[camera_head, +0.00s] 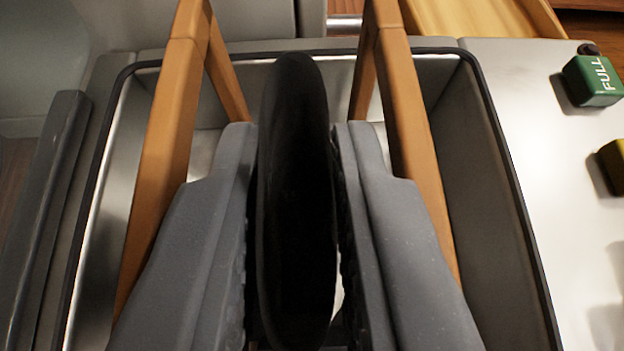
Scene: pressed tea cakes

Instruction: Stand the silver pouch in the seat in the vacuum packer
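My gripper (296,135) has its two grey fingers close against both sides of a dark, narrow oval thing, which appears to be the pouch (295,210) seen from above. It looks almost black here, not silver. It stands on edge between the fingers, its long axis running away from me. The vacuum packer's chamber (490,205), grey metal with a black seal around its rim, lies beneath. Two tan angled frames (172,130), apparently the seat, stand left and right of the pouch. The pouch's lower end and the chamber floor below it are hidden.
A dark grey bar (45,200) runs along the left. A wooden tray (470,18) is at the back right.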

